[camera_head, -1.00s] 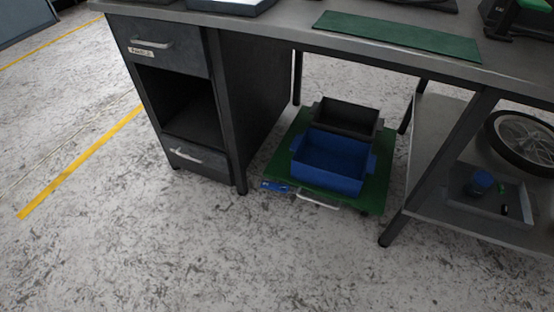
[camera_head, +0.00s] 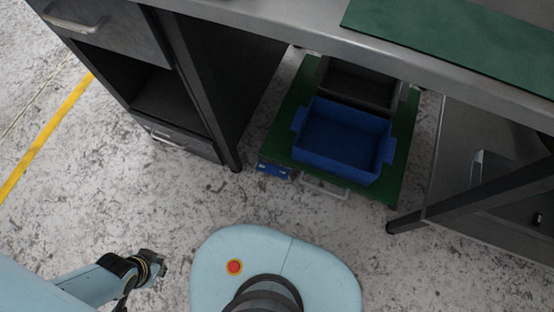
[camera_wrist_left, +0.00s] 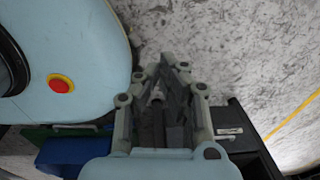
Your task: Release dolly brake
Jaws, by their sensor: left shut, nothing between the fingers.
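The green dolly (camera_head: 394,188) stands on the floor under the workbench. A small blue part (camera_head: 275,170) is at its front left corner; I take it for the brake, but its position is too small to read. A pale handle (camera_head: 325,188) is at the dolly's front edge. My left gripper (camera_head: 157,266) is shut and empty over open floor, left of my base and well apart from the dolly. In the left wrist view its fingers (camera_wrist_left: 178,68) are together, with the dolly (camera_wrist_left: 38,133) at lower left. My right gripper is out of view.
A blue bin (camera_head: 342,168) and a dark bin (camera_head: 355,84) sit on the dolly. A drawer cabinet (camera_head: 190,90) stands left of it and a bench leg (camera_head: 404,222) right. The workbench top (camera_head: 300,30) overhangs it. The floor in front is clear.

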